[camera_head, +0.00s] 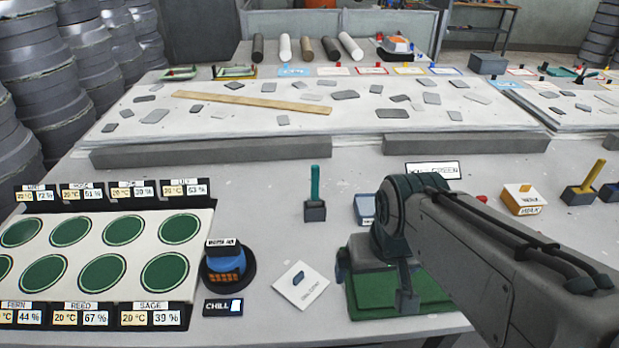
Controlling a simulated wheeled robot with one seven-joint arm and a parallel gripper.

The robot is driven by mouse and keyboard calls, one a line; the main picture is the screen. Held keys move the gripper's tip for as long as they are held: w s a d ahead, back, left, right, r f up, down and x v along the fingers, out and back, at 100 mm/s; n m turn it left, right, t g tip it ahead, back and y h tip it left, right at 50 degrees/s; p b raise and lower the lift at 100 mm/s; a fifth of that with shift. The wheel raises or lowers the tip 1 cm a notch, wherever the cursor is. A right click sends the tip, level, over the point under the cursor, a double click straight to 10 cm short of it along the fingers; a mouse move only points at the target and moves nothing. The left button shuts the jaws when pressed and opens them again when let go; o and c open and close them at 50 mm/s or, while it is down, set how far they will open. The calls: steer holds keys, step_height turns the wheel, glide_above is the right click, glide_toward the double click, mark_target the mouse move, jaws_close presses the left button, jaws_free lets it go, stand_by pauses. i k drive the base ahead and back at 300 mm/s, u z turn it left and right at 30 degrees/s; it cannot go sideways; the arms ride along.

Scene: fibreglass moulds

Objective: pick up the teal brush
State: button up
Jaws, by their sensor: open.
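The teal brush (315,183) stands upright in a small dark grey block holder (315,211) near the middle of the table. My gripper (375,278) hangs from the arm at the lower right, above a green pad (424,300). It is open, with no object visible between its fingers. It is to the right of the brush and nearer to the camera, apart from it. The arm hides part of the green pad and some of the table behind it.
A blue block (365,209) stands right of the brush. A white card (301,287) and a round dark-based device (227,265) lie in front. A yellow-handled brush (590,177) stands at far right. A grey ledge (240,150) runs behind.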

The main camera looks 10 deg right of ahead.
mark_target(315, 202)
steer(key=k, duration=0.6)
steer(key=u, duration=0.55)
steer(key=i, duration=0.95)
steer(key=z, duration=0.6)
